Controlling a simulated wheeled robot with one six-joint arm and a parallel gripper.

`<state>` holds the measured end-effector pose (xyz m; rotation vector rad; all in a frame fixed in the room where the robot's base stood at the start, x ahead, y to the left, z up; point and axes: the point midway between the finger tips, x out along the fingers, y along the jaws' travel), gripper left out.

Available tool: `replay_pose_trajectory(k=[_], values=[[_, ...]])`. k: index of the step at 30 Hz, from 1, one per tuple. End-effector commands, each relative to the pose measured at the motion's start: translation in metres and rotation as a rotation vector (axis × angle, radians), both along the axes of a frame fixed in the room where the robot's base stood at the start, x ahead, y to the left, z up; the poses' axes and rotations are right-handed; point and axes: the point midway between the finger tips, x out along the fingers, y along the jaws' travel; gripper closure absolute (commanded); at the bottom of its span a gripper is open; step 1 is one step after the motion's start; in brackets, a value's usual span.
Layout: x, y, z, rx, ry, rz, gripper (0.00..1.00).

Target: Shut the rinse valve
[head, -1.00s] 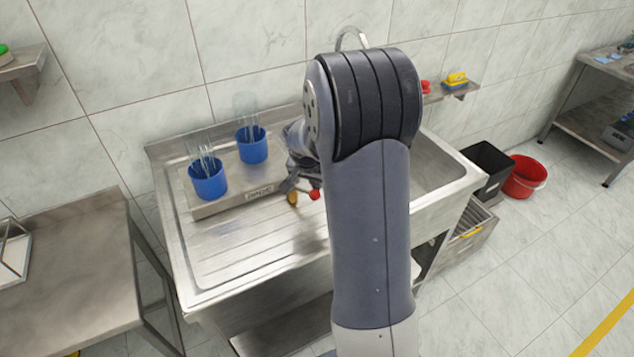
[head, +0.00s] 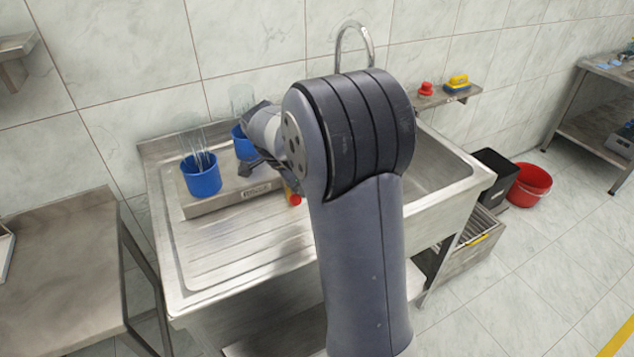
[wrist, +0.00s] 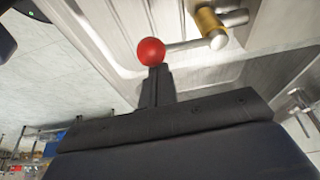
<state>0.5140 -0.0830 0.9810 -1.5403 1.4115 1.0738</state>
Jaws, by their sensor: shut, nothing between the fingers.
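The rinse valve has a brass body (wrist: 208,22) on a steel pipe, and a thin steel lever ending in a red ball (wrist: 151,51). In the head view the red ball (head: 295,200) shows low beside my arm, at the right end of the grey rinse box (head: 225,203); my arm hides part of the valve. My gripper (wrist: 157,72) is shut and empty. Its fingertips are right at the red ball in the wrist view; I cannot tell whether they touch it. In the head view my gripper (head: 262,172) is partly hidden, above the box.
Two blue cups with glass tubes stand on the box, the left one (head: 202,179) clear of my arm. The sink (head: 437,175) has a tall curved tap (head: 368,40). A shelf (head: 445,95) holds a red object and a sponge. The drainboard's front (head: 235,250) is clear.

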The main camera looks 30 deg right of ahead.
Motion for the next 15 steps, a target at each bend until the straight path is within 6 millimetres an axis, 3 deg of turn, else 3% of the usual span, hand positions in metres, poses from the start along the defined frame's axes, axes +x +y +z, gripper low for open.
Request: replay_pose_trajectory(k=[15], values=[[0.009,0.034,0.000,0.001,0.001,-0.462,1.00]])
